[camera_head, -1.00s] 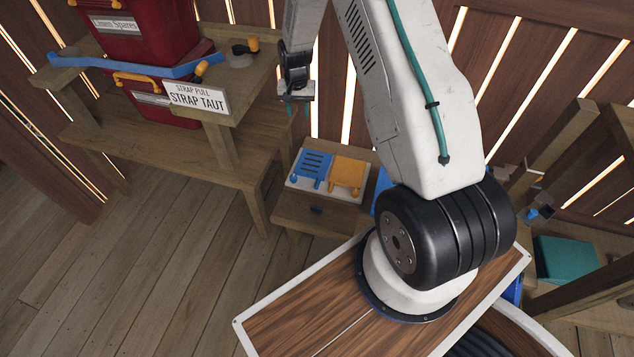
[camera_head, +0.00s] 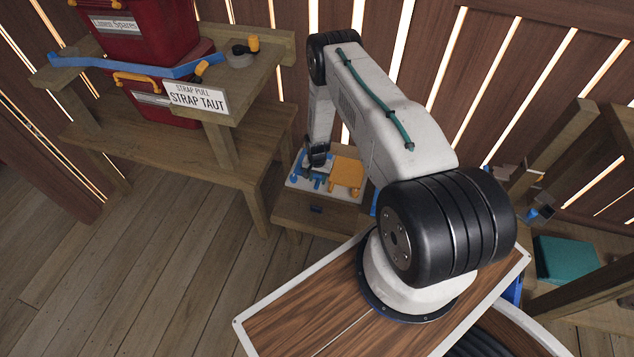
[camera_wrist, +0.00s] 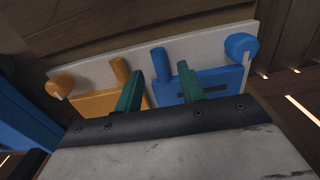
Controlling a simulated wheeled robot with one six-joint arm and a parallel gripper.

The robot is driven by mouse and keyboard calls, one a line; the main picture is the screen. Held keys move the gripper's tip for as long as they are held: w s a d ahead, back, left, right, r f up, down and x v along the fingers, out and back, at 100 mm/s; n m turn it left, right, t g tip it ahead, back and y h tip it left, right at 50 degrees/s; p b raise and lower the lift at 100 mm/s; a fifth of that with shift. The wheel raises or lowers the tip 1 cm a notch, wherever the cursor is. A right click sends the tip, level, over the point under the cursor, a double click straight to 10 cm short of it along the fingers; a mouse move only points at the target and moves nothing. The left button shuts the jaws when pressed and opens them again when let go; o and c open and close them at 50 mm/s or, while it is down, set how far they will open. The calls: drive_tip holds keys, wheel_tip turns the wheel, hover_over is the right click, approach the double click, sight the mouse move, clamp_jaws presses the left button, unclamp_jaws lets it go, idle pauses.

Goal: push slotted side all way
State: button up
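The slotted side is a blue panel (camera_head: 322,171), lying beside a plain orange panel (camera_head: 346,173) on a white board (camera_head: 297,184). My gripper (camera_head: 312,170) is low over the blue panel and hides much of it and its slots. In the wrist view, my gripper's two green fingers (camera_wrist: 161,82) are apart. A blue peg (camera_wrist: 160,64) on the edge of the blue panel (camera_wrist: 215,84) shows in the gap between them. I cannot tell whether a finger touches it. The orange panel (camera_wrist: 95,104) is to the left, with its own orange peg (camera_wrist: 121,70).
The board sits on a low wooden stand (camera_head: 318,213) against the plank wall. A teal box (camera_head: 566,258) is at the right.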

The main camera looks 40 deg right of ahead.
drive_tip(key=shift+f, duration=1.45)
clamp_jaws()
